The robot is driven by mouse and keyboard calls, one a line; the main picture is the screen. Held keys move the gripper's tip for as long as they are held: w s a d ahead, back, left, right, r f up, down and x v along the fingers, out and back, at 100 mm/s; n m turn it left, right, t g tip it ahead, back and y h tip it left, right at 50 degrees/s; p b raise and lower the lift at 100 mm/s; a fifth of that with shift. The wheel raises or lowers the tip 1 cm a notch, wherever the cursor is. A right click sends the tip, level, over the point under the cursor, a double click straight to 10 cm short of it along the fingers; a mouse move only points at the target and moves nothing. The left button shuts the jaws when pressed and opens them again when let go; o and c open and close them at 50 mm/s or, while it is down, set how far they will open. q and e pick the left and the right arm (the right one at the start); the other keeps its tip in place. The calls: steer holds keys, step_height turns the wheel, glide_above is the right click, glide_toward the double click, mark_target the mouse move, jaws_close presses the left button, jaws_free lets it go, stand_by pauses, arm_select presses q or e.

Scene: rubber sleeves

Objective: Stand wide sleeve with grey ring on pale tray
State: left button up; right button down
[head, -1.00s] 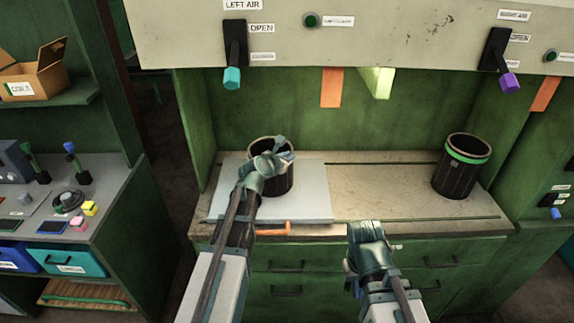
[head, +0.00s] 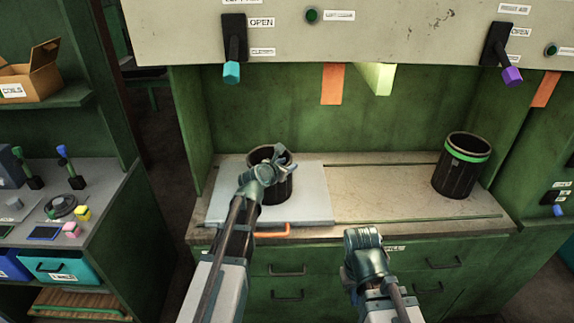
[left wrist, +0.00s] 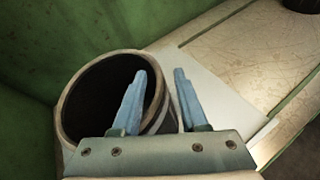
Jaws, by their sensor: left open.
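A wide dark sleeve (head: 280,189) stands upright on the pale tray (head: 318,200), at the left of the worktop. In the left wrist view the sleeve (left wrist: 78,118) shows its open mouth, a pale rim and a grey band on its side. My left gripper (head: 277,160) is open at the sleeve's top. In the left wrist view the left gripper (left wrist: 158,88) has one finger overlapping the mouth and the other outside the wall at right; contact cannot be told. My right gripper (head: 363,236) is in front of the worktop, apart from the sleeve; its jaws are unclear.
A second dark sleeve with a green ring (head: 468,157) stands at the right of the worktop (head: 385,190). The worktop between it and the tray is clear. A panel with levers (head: 370,35) overhangs the back.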

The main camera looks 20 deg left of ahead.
arm_select(q)
steer(key=shift+r, duration=0.2)
steer(key=p+v, duration=0.5)
steer(key=v, duration=0.7)
steer(key=shift+d+f, duration=0.1)
steer(key=shift+f, duration=0.05)
steer(key=s+d+f+m+g+h, duration=0.1)
steer(key=s+d+f+m+g, duration=0.35)
steer(key=d+m, duration=0.45)
steer(key=s+d+f+m+g, duration=0.4)
steer(key=s+d+f+m, duration=0.15)
steer(key=m, duration=0.55)
steer(key=s+d+f+m+g+y, duration=0.2)
steer(key=s+f+m+g+y, duration=0.1)
steer(key=s+m, duration=0.9)
steer(key=m+g+y, duration=0.1)
steer(key=m+g, duration=0.1)
steer(key=m, duration=0.1)
steer(key=shift+s+m+y, duration=0.4)
